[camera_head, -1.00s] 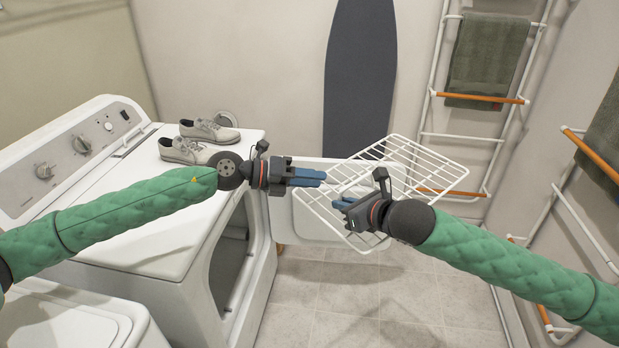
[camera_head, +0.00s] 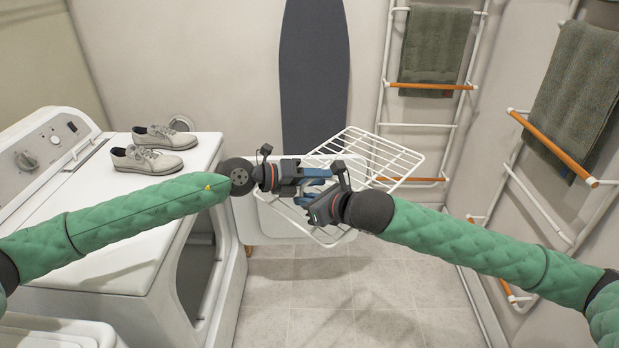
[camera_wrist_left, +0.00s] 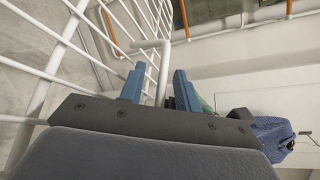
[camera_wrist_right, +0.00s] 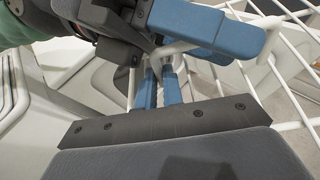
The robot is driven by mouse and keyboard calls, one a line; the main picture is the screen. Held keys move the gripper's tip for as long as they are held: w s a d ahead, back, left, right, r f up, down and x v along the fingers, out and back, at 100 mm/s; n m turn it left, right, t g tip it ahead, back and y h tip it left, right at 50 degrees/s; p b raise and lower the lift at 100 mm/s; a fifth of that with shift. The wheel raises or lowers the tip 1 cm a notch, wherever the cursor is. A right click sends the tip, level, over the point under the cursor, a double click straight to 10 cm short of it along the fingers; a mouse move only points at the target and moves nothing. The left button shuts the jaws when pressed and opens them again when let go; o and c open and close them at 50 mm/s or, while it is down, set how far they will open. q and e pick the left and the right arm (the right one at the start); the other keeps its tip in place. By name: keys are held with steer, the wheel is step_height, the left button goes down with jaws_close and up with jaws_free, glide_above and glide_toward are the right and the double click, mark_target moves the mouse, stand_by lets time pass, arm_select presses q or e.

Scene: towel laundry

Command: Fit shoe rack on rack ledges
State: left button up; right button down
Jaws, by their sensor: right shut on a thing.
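The shoe rack, a white wire grid (camera_head: 375,152), is held tilted in the air in front of me. My right gripper (camera_head: 304,200) is shut on a wire at its near side; its fingers (camera_wrist_right: 161,88) show close around the wire in the right wrist view. My left gripper (camera_head: 318,178) is just above and beside it, fingers apart, with a white rack wire (camera_wrist_left: 163,72) between them. The left fingers (camera_wrist_right: 205,28) cross the top of the right wrist view. Wall racks with orange-fronted bars stand at the back (camera_head: 433,86) and right (camera_head: 553,150).
A white washer-like machine (camera_head: 120,215) with its door open stands at left, grey shoes (camera_head: 150,160) on top. A dark ironing board (camera_head: 314,75) leans on the back wall. Green towels (camera_head: 437,45) hang on the wall racks. The tiled floor (camera_head: 370,290) ahead is clear.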

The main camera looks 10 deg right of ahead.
arm_select(q)
jaws_close()
arm_select(e)
steer(key=c, duration=1.5)
jaws_free()
steer(key=shift+o, duration=0.2)
